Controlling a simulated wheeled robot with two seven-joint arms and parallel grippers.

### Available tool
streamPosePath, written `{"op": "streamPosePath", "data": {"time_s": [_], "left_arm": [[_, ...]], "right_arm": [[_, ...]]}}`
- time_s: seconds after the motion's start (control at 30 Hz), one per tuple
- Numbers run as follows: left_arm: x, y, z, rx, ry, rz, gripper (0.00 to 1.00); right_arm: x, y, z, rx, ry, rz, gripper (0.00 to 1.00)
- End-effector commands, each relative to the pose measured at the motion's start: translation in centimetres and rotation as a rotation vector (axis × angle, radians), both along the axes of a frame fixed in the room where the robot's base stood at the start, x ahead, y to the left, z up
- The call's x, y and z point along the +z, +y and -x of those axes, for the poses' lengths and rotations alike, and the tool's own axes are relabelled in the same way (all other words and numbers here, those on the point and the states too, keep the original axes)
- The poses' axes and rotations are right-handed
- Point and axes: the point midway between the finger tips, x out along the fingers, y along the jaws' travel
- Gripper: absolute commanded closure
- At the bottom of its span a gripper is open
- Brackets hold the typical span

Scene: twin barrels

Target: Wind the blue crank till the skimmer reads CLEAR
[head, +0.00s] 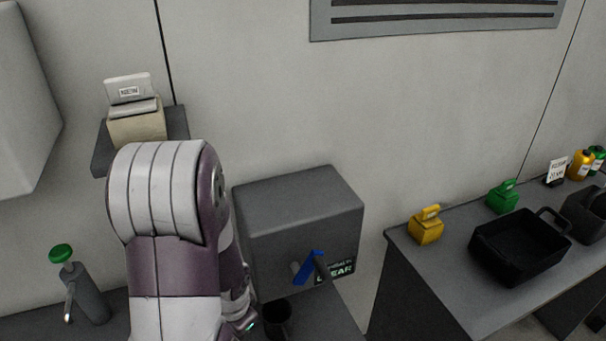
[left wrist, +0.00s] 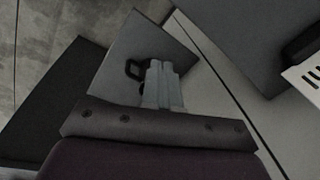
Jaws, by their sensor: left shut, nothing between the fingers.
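The skimmer is a grey box (head: 300,215) against the wall in the head view. Its blue crank (head: 312,266) sticks out of the front on a grey shaft. A small black display (head: 343,270) sits right behind the crank; the letters "EAR" show, and the start of the word is hidden by the crank. A black cup (head: 277,318) stands below, left of the crank. My left arm stands left of the skimmer, its fingertips out of sight there. In the left wrist view my left gripper (left wrist: 162,66) is shut and empty. My right gripper is not in view.
A side table at right holds a black bin (head: 520,246), a yellow can (head: 426,226) and a green can (head: 502,197). A wall shelf (head: 103,150) carries a beige box (head: 137,122).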

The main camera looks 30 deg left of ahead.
Motion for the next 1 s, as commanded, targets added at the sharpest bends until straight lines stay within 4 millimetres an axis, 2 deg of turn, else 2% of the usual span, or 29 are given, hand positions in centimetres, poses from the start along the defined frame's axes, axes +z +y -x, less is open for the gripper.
{"op": "streamPosePath", "data": {"time_s": [0.03,0.13,0.23,0.3,0.4,0.43,0.5,0.6,0.77,1.0], "left_arm": [[6.3,1.2,0.7,-0.072,0.001,-0.003,1.0],[11.2,3.1,1.5,-0.319,-0.034,-0.009,1.0],[16.1,3.4,1.9,-0.643,-0.115,-0.008,1.0],[19.2,2.5,1.8,-0.91,-0.215,-0.018,1.0],[23.4,-0.2,1.3,-1.331,-0.424,-0.076,1.0],[24.6,-1.3,1.1,-1.463,-0.503,-0.112,1.0],[25.8,-3.4,0.7,-1.698,-0.652,-0.203,1.0],[26.8,-5.1,0.5,-1.874,-0.778,-0.292,1.0],[26.2,-6.2,-0.3,-1.927,-0.818,-0.324,1.0],[23.1,-8.8,-3.1,-1.927,-0.815,-0.316,1.0]], "right_arm": [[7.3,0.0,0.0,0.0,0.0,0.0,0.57],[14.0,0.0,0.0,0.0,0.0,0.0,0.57],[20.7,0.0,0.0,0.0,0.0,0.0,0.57],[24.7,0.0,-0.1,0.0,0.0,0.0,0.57],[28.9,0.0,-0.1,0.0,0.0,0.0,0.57],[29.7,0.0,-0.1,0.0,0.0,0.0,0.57],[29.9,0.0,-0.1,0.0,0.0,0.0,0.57],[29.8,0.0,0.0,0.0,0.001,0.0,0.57],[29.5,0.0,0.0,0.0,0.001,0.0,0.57],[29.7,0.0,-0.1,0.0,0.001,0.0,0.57]]}}
